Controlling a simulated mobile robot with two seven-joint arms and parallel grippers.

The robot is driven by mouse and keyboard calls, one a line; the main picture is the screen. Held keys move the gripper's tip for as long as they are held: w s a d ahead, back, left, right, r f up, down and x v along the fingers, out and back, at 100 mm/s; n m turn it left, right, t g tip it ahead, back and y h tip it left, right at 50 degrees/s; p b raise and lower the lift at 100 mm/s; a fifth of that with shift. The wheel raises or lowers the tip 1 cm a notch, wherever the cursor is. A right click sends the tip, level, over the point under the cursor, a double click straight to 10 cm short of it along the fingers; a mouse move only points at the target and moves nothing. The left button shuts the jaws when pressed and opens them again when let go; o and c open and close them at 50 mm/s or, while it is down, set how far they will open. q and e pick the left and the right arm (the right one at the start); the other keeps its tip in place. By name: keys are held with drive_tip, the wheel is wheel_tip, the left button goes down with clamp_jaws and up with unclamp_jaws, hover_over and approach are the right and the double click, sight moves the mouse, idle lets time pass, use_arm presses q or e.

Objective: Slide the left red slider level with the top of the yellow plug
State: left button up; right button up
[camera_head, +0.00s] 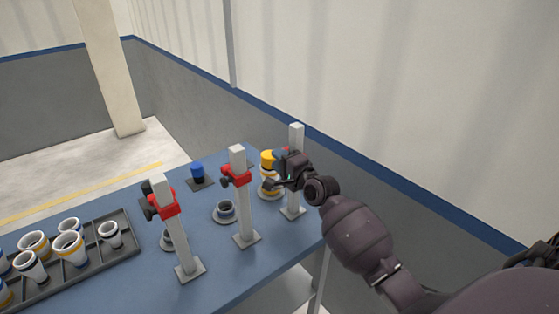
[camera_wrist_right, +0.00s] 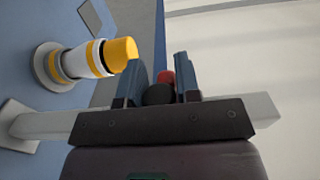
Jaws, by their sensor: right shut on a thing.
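Three grey posts with red sliders stand in a row on the blue table. The left red slider (camera_head: 164,204) and middle red slider (camera_head: 236,176) have dark knobs. On the right post (camera_head: 297,135), the red slider is mostly hidden by my right gripper (camera_head: 283,168); it shows in the right wrist view (camera_wrist_right: 166,77). That gripper (camera_wrist_right: 159,78) is shut on this slider's black knob (camera_wrist_right: 159,95). The yellow plug (camera_head: 268,158) tops a white, yellow-banded pipe beside that post; it also shows in the wrist view (camera_wrist_right: 123,53). The right slider appears near plug-top height; exact level is unclear. My left gripper is out of view.
A grey tray (camera_head: 127,249) with several white pipe pieces lies at the left. A blue plug (camera_head: 197,172) stands behind the posts, and a short grey pipe (camera_head: 225,211) sits near the middle post. A wall runs behind the table's right side.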

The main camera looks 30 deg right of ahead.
wheel_tip(320, 180, down, 7)
drive_tip(key=b, duration=0.3)
drive_tip(key=shift+f, duration=0.1)
clamp_jaws()
drive_tip(key=shift+f, duration=0.1)
drive_tip(key=o, duration=0.6)
unclamp_jaws()
drive_tip(key=o, duration=0.3)
drive_tip(key=shift+o, duration=0.2)
drive_tip(key=s, duration=1)
drive_tip(key=shift+s+d+r, duration=0.2)
drive_tip(key=shift+s+d, duration=0.2)
